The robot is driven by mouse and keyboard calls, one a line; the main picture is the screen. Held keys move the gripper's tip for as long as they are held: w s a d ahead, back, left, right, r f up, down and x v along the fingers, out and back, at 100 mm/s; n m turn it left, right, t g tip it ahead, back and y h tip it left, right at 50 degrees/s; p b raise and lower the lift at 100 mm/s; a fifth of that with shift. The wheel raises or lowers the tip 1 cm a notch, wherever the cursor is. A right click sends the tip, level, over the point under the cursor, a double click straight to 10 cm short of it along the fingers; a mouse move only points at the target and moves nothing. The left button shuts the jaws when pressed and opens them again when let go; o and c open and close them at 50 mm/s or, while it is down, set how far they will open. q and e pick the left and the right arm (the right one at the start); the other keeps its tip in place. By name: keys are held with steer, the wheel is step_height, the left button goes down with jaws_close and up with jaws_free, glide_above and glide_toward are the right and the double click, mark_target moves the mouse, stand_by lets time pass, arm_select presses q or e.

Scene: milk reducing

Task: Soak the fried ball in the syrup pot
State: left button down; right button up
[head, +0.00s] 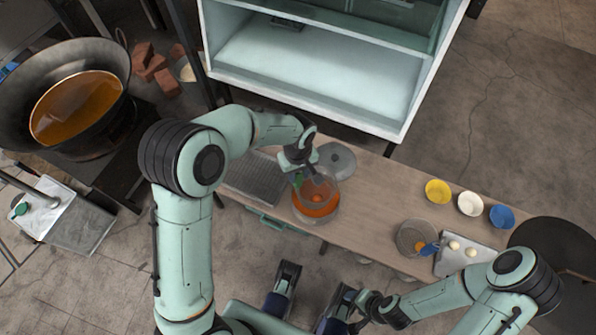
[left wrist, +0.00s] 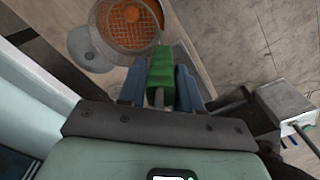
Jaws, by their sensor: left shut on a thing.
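The syrup pot (head: 300,212), a clear pot of orange syrup, stands on the wooden counter. The orange-brown fried ball (head: 317,198) shows inside the pot, and in the left wrist view (left wrist: 141,14) it sits within a round mesh strainer (left wrist: 112,38). My left gripper (head: 300,172) is above the pot's upper-left rim, shut on the strainer's green handle (left wrist: 162,72). I cannot tell how deep the ball sits in the syrup. My right gripper (head: 350,306) is low in the head view, away from the pot; its fingers are unclear.
A round lid (head: 337,160) lies behind the pot, and a wire rack (head: 252,180) is left of it. Yellow (head: 438,191), white (head: 471,204) and blue (head: 502,216) bowls, a grey bowl (head: 408,240) and a tray (head: 484,262) with pale balls are right. A glass cabinet (head: 320,60) stands behind.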

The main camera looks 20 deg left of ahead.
stand_by(0.4)
arm_select(q)
step_height(320, 180, up, 3)
steer(key=p, duration=0.2)
steer(key=shift+r+p, duration=0.1)
steer(key=shift+p, duration=0.25)
